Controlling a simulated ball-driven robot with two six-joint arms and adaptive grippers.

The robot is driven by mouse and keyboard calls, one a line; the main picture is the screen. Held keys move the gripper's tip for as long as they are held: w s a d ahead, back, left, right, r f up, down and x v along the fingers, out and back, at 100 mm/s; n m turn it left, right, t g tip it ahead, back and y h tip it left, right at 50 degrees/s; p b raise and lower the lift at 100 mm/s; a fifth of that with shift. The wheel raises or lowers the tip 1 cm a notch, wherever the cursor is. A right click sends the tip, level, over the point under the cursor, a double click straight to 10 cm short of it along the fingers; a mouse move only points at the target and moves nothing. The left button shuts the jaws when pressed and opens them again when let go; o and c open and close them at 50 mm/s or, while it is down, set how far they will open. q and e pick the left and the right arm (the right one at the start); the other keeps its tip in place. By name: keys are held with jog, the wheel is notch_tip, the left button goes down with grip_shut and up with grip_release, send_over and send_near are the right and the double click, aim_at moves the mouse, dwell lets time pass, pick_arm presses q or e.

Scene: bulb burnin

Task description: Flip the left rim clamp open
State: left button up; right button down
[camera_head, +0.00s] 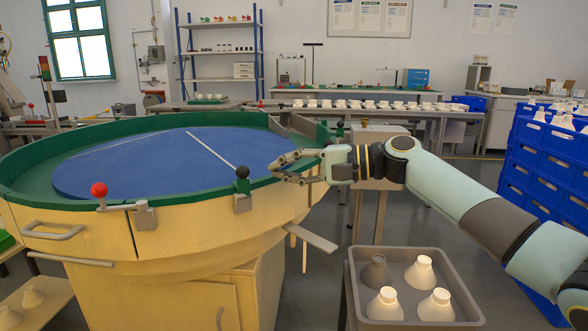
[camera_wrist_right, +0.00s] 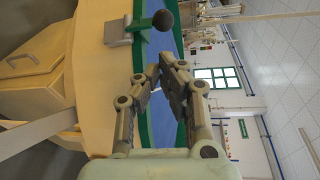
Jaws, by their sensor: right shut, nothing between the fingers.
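The left rim clamp has a red ball knob (camera_head: 99,190) on a lever that reaches left along the rim from its grey bracket (camera_head: 145,214). A second rim clamp, with a black ball knob (camera_head: 242,173) above its grey bracket (camera_head: 243,203), sits further right on the rim. My right gripper (camera_head: 278,167) is shut and empty, just right of the black knob and apart from it, over the green rim. In the right wrist view, my gripper's fingers (camera_wrist_right: 161,72) point toward the rim, with the black knob (camera_wrist_right: 163,20) beyond them. The red knob is not in that view. My left gripper is not in view.
The round table has a green rim (camera_head: 32,232) and a blue top (camera_head: 150,165). A grey tray (camera_head: 461,287) with several bulb-shaped pieces stands at the lower right. Blue crates (camera_head: 540,150) are stacked at the right. The air above the blue top is clear.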

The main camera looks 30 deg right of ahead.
aim_at(240, 178)
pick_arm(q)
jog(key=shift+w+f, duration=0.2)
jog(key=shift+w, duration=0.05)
pick_arm(e)
jog(key=x, duration=0.5)
jog(key=shift+w+a, duration=0.2)
pick_arm(q)
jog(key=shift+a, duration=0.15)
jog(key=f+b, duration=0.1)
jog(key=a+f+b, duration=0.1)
jog(key=b, duration=0.1)
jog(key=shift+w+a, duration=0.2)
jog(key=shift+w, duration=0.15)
pick_arm(e)
jog(key=shift+s+n+t+y, duration=0.2)
jog(key=shift+n+t+y, duration=0.1)
jog(key=shift+n+y, duration=0.1)
pick_arm(q)
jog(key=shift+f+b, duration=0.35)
jog(key=shift+b, duration=0.25)
pick_arm(e)
jog(key=shift+s, duration=0.1)
